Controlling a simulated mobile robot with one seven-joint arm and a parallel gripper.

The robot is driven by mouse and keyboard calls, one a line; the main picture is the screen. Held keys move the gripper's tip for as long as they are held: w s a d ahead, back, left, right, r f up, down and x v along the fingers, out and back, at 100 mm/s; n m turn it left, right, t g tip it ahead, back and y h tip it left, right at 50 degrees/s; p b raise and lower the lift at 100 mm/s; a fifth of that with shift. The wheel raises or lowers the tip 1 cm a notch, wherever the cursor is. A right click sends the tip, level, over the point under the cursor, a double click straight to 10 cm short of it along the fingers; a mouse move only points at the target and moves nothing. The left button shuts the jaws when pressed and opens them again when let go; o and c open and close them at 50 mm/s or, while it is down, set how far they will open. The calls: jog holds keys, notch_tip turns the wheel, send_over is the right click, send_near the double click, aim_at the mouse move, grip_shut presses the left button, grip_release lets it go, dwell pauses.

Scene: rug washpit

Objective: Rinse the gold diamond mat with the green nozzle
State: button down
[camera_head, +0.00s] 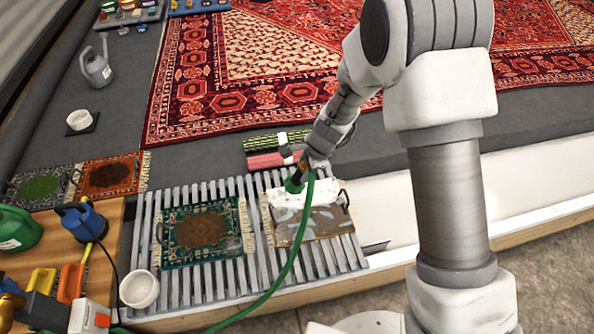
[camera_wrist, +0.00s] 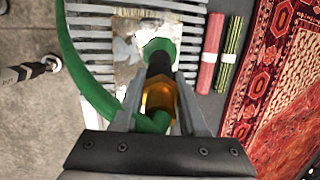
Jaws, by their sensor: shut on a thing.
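The mat on the right of the slatted rack (camera_head: 320,222) is partly white and partly brown, with dark handles at its sides. I take it for the gold diamond mat; the white and brown cover hides its pattern. It also shows in the wrist view (camera_wrist: 126,52), partly behind the nozzle. My gripper (camera_head: 304,172) is above this mat's far left part. In the wrist view my gripper (camera_wrist: 157,92) is shut on the green nozzle (camera_wrist: 158,46), which has a brass-coloured body and points at the mat. The nozzle (camera_head: 293,186) trails a green hose (camera_head: 285,268).
The slatted rack (camera_head: 180,290) also bears a teal mat with a brown middle (camera_head: 203,231). A white bowl (camera_head: 139,289) stands at its left end. A wooden table (camera_head: 100,250) holds bottles and tools. Rolled red (camera_head: 265,160) and green (camera_head: 262,142) mats lie behind the rack.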

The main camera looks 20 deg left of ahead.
jog(key=w+d+b, duration=0.1)
jog(key=w+d, duration=0.4)
jog(key=d, duration=0.5)
jog(key=w+d+b, duration=0.1)
jog(key=w+d, duration=0.5)
jog(key=d, duration=0.4)
jog(key=shift+w+d, duration=0.2)
jog(key=shift+d, duration=0.05)
dwell(1.2)
jog(key=shift+s, duration=0.1)
dwell(0.5)
